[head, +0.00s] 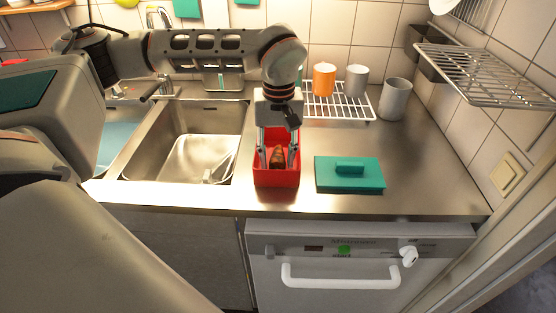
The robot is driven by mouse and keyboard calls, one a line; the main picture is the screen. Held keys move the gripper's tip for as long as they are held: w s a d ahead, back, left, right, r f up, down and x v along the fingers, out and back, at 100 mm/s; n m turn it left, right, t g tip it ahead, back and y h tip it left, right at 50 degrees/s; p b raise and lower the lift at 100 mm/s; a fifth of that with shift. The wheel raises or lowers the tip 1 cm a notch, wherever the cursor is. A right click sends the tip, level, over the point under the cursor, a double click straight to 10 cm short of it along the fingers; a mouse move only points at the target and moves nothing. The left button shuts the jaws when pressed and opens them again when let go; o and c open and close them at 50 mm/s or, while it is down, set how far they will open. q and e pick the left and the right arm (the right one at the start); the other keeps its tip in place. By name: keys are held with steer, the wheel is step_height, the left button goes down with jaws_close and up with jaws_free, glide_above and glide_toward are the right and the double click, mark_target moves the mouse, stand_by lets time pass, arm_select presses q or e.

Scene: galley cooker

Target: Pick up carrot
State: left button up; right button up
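A brownish-orange piece that looks like the carrot (277,157) stands inside a red open box (276,180) on the steel counter. My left gripper (277,158) points straight down into the box. Its two fingers are spread, one on each side of the carrot, with visible gaps. The fingertips are partly hidden by the box's front wall, as is the carrot's lower part. My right gripper is not in view.
A sink (200,140) lies left of the box and a teal lidded block (349,174) to its right. A wire shelf (490,76) juts out at right.

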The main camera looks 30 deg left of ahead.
arm_select(q)
steer(key=shift+f, duration=0.35)
steer(key=c, duration=0.9)
steer(key=shift+r, duration=0.15)
